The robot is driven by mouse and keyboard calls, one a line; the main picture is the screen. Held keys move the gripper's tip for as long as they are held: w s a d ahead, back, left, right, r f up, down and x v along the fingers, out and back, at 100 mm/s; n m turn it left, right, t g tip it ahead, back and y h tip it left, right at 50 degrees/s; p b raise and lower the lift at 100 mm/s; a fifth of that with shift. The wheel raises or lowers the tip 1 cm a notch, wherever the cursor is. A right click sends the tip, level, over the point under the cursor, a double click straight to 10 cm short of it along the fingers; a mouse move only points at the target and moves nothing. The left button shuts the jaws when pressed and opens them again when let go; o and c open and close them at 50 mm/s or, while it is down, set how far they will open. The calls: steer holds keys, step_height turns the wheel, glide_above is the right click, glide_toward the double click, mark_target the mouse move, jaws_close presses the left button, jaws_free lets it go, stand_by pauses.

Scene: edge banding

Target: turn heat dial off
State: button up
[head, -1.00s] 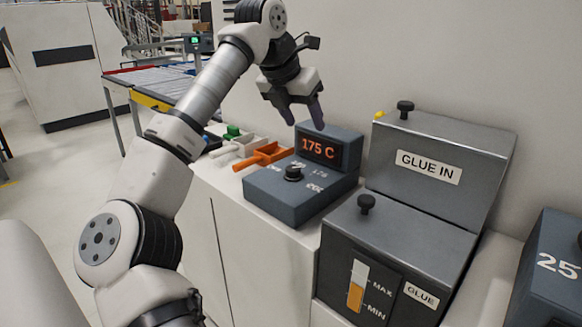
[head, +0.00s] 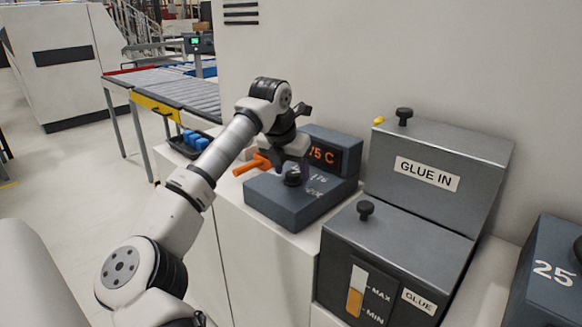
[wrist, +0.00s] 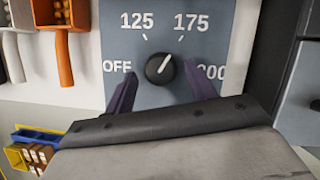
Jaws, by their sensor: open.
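The heat dial (wrist: 160,69) is a black round knob with a white pointer line, on a blue-grey control box (head: 275,205). The red display (head: 322,154) on the box is partly hidden by my arm and shows "75 C". My gripper (wrist: 163,90) is open above the box, with one purple finger on each side of the dial and a little below it in the wrist view. I cannot tell whether the fingers touch the box.
The grey glue unit (head: 415,215) with black knobs stands right of the control box. An orange-handled scoop (head: 252,165) lies to its left. A blue-grey box marked 25 (head: 555,265) is at far right. The wall is close behind.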

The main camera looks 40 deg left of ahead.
steer(key=shift+f, duration=0.2)
steer(key=c, duration=1)
